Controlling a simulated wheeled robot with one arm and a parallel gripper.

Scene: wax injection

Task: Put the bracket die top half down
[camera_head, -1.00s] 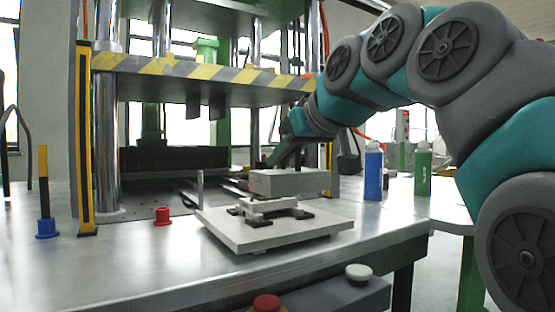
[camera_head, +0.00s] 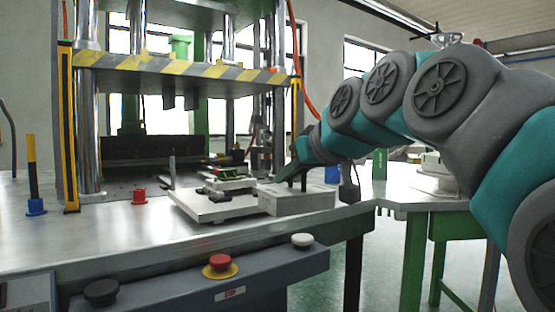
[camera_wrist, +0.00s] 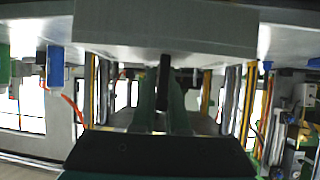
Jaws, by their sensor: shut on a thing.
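The bracket die top half, a pale grey block (camera_head: 297,202), is at the right of the white base plate, near the right edge of the metal table. My gripper (camera_head: 300,180) is above it and shut on it; the block also fills the upper part of the upside-down wrist view (camera_wrist: 165,28), with my gripper's fingers (camera_wrist: 163,90) reaching it. The block looks level and low over the table; I cannot tell whether it touches the surface. The base plate (camera_head: 200,213) bears the lower die parts (camera_head: 228,184), which are uncovered.
The press with its yellow-and-black striped platen (camera_head: 180,68) stands behind. A red peg base (camera_head: 139,196) and a blue one (camera_head: 36,206) sit on the table at left. A blue bottle (camera_head: 332,174) is behind the block. A control box with buttons (camera_head: 219,264) is in front.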

